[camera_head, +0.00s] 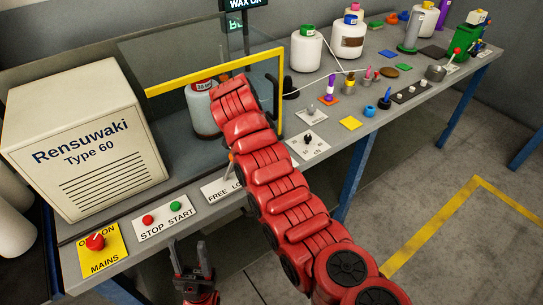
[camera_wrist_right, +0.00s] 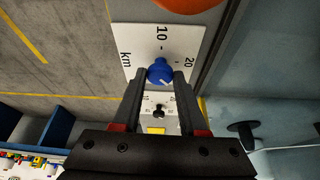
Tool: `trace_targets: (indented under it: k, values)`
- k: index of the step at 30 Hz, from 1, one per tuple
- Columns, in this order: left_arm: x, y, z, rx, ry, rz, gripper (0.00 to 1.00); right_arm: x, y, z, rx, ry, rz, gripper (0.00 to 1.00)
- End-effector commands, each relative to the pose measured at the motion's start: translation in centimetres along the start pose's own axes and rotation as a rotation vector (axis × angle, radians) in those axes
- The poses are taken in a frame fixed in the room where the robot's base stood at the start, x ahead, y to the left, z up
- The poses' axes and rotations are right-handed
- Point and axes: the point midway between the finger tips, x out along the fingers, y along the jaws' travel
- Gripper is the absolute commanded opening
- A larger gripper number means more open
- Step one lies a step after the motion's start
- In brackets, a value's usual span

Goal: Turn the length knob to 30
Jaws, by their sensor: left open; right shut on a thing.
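The length knob (camera_wrist_right: 160,71) is blue and sits on a white dial plate (camera_wrist_right: 140,40) in the right wrist view. The plate reads "km", "10" and "20". A pale mark on the knob points down and to the right; the fingers hide the lower part of the scale. My right gripper (camera_wrist_right: 159,77) is shut on the knob, one finger on each side. In the head view my red right arm covers the knob and this gripper. My left gripper (camera_head: 190,256) is open and empty, in front of the bench's front edge.
The panel holds a mains switch (camera_head: 96,241), STOP (camera_head: 148,220) and START (camera_head: 175,206) buttons, and a FREE label (camera_head: 216,191). A dial with a black knob (camera_head: 307,139) lies right of my arm. Yarn bobbins (camera_head: 306,50) stand behind. A yellow-edged glass guard (camera_head: 160,88) rises nearby.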

Motion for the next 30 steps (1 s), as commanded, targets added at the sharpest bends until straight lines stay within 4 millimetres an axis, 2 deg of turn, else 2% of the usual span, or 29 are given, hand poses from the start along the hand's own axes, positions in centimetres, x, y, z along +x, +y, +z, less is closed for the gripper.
trace_targets:
  k: [1,5,16,30]
  values:
    - [-0.81,0.04,0.14,0.000,0.000,0.000,0.50,0.33,-0.10,0.11,0.019,0.002,0.007,0.00]
    - [-1.14,0.06,0.19,0.000,0.000,0.000,0.50,0.01,-0.22,-0.05,0.068,0.005,0.029,0.00]
    - [-1.16,0.06,0.20,0.000,0.000,0.000,0.50,-0.20,-0.31,-0.21,0.160,0.003,0.059,0.00]
    - [-1.16,0.06,0.20,0.000,0.000,0.000,0.50,-0.13,-0.23,-0.14,0.178,0.000,0.065,0.00]
